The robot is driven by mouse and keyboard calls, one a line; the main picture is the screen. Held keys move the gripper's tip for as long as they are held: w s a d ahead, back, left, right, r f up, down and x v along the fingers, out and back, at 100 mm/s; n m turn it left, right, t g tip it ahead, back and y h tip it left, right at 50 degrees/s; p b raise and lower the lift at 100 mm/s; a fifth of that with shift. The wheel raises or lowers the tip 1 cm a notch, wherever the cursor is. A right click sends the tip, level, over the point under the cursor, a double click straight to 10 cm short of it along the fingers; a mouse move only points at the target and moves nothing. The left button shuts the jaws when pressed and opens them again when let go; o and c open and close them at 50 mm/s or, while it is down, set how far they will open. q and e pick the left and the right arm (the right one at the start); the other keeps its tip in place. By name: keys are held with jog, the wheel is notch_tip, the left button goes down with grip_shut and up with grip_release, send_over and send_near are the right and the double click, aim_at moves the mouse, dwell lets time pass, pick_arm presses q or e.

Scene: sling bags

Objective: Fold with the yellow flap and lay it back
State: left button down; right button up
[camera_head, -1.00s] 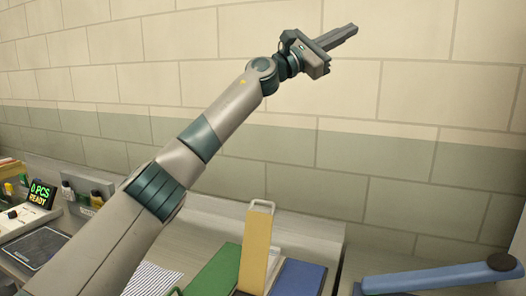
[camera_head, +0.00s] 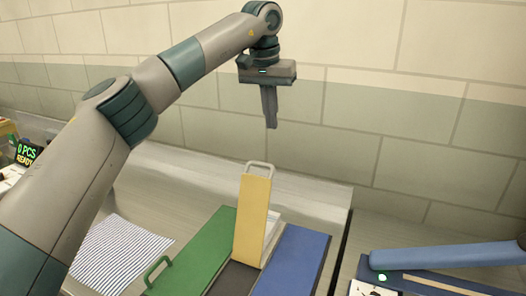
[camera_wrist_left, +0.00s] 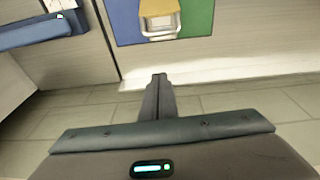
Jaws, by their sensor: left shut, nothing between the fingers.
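The yellow flap (camera_head: 253,215) stands raised on the folding board, with a pale loop handle at its top edge. It also shows in the left wrist view (camera_wrist_left: 160,22), handle toward my gripper. The green panel (camera_head: 200,254) lies flat to its left and the blue panel (camera_head: 293,262) flat to its right. My left gripper (camera_head: 271,127) is shut and empty, pointing down, above and beyond the flap's handle and apart from it. Its shut fingers show in the left wrist view (camera_wrist_left: 160,77). My right gripper is not in view.
A striped cloth (camera_head: 115,250) lies left of the board. A display reading "0 PCS READY" (camera_head: 27,154) stands at the far left. A long blue arm-like device (camera_head: 450,256) lies at the right. The tiled wall (camera_head: 400,110) rises behind the table.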

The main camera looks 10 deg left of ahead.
pick_arm(q)
jog(key=shift+s+a+r, duration=0.1)
jog(key=shift+s+a, duration=0.15)
jog(key=shift+a, duration=0.15)
jog(key=shift+w, duration=0.1)
